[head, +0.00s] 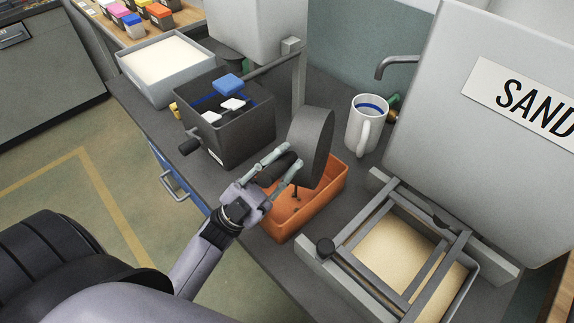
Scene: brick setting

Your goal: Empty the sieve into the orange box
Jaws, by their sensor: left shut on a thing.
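The sieve (317,140) is a round grey pan with a thick dark handle. It is tipped steeply, nearly on edge, above the orange box (333,196). My left gripper (291,157) is shut on the sieve's handle, at the near left side of the pan. The orange box stands open on the dark bench under the sieve and gripper. A small dark upright piece shows inside it; the rest of its inside is partly hidden. I cannot see into the sieve. My right gripper is not in view.
A dark box (245,147) with blue and white pieces stands left of the sieve. A white mug (362,128) stands behind right. A sand tray with a grey frame (385,272) is at front right, below the SAND bin (470,60). A pale-filled grey tray (188,89) is back left.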

